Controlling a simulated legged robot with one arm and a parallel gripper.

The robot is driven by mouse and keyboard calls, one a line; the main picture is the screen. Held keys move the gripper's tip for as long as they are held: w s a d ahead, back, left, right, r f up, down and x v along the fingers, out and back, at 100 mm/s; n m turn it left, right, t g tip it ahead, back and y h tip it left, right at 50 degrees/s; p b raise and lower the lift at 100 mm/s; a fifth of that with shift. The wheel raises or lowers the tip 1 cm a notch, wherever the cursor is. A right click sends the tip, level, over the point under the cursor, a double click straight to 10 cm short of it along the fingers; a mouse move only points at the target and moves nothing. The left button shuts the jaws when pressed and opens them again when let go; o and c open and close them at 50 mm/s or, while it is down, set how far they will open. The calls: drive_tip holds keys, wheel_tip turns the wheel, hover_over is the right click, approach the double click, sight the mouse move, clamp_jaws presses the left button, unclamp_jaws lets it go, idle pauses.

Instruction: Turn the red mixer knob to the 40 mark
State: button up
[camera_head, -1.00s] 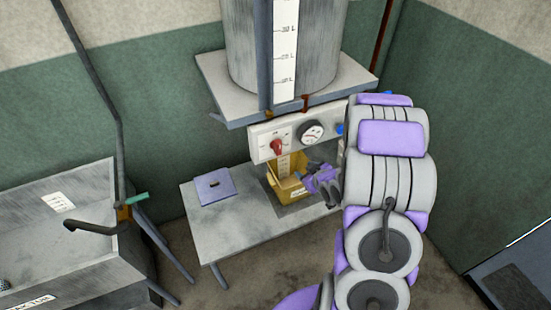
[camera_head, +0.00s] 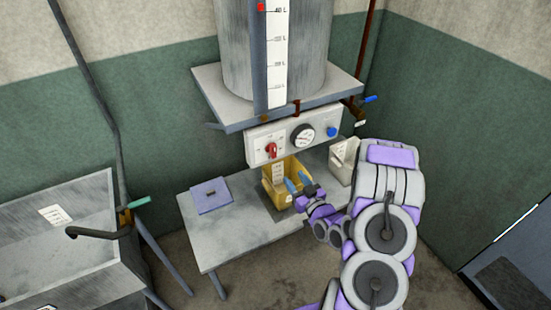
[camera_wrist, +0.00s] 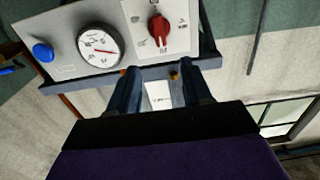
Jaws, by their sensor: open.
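The red mixer knob (camera_head: 271,150) sits on the left part of a pale control panel (camera_head: 256,152) under the tank shelf. In the wrist view the red knob (camera_wrist: 157,27) shows on its white dial plate, seen upside down; its printed marks are too small to read surely. My gripper (camera_head: 297,184) is open, below and to the right of the knob, in front of the yellow container. In the wrist view my gripper (camera_wrist: 162,80) has its two dark fingers apart, with nothing held between them. The fingers do not touch the knob.
A round gauge (camera_head: 303,136) and a blue knob (camera_head: 332,131) are on the same panel. A yellow container (camera_head: 277,197) and a white container (camera_head: 342,168) stand on the bench (camera_head: 215,232) below. A purple-grey slab (camera_head: 210,195) lies left. A metal trough (camera_head: 75,240) stands farther left.

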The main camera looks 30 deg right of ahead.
drive_tip(key=w+b, duration=0.2)
drive_tip(key=b, duration=0.5)
approach(275, 152)
drive_tip(key=w, duration=0.8)
drive_tip(key=shift+a+b, duration=0.1)
drive_tip(key=shift+b, duration=0.2)
drive_tip(key=shift+w+a, duration=0.1)
drive_tip(key=shift+w, duration=0.4)
drive_tip(key=shift+c, duration=0.3)
clamp_jaws()
